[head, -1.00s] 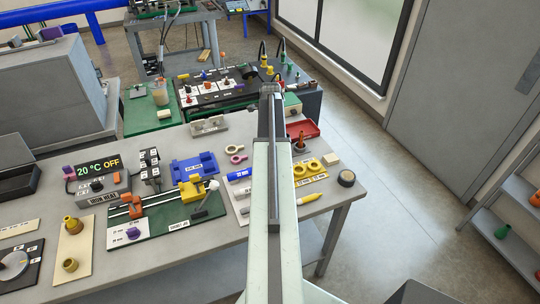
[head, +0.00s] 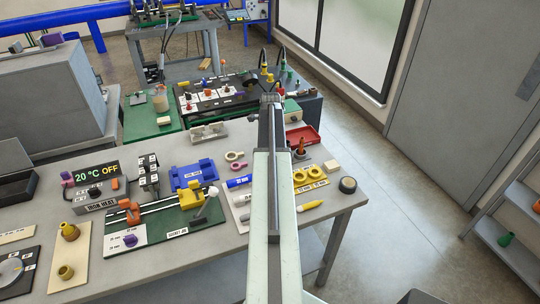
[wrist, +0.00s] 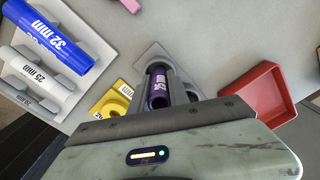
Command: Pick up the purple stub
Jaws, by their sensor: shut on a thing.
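In the wrist view the purple stub (wrist: 159,92), with white lettering on its side, sits between the two fingers of my gripper (wrist: 164,84). The gripper is shut on it. The stub's lower part is hidden by the fingers and the wrist housing. Below it is a light grey plate (wrist: 151,52), and I cannot tell whether the stub touches it. In the head view my own arm hides the stub and the fingertips.
A red tray (wrist: 262,92) lies right of the gripper in the wrist view. A white rack with a blue 32 mm pipe (wrist: 45,35) is at left, with a yellow ringed piece (wrist: 110,104) nearer.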

